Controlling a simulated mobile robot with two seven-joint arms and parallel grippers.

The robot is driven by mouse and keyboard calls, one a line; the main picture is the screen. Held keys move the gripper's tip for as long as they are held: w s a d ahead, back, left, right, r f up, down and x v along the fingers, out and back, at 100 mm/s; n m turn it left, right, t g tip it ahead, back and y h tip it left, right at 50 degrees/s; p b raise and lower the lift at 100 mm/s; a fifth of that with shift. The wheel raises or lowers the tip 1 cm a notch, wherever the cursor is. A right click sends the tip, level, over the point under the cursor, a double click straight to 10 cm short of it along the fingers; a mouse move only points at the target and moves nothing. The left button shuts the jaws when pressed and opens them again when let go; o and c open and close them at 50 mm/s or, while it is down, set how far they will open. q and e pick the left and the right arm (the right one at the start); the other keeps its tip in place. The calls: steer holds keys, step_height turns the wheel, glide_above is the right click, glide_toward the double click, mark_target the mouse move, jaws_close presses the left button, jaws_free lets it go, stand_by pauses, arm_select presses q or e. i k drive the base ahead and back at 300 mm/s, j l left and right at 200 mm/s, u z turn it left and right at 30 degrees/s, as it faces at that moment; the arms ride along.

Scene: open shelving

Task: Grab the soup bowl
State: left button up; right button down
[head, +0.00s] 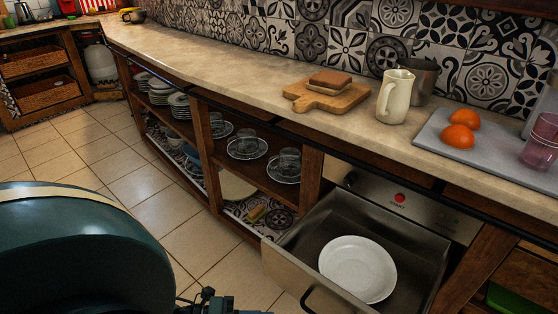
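A round white dish (358,268) lies in the open metal drawer at the lower right. It looks shallow, and I cannot tell whether it is the soup bowl or a plate. Stacks of white dishes (180,106) stand on the open shelf left of centre. Other dishes (191,151) sit dimly on the shelf below; their shapes are hard to make out. Neither of my grippers shows clearly. A large dark teal part of my own body fills the lower left, with a small dark mechanical part beside it at the bottom edge.
The warming drawer (290,254) sticks out into the floor space. Cups on saucers (248,147) stand on the middle shelf. The countertop (225,68) holds a cutting board (327,97) with bread, a cream jug (396,97) and a grey tray (488,150). The tiled floor (170,212) is clear at left.

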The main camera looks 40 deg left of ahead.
mark_target(359, 265)
steer(key=k+j, duration=0.45)
steer(key=j, duration=0.3)
steer(key=k+j, duration=0.25)
steer(key=j, duration=0.1)
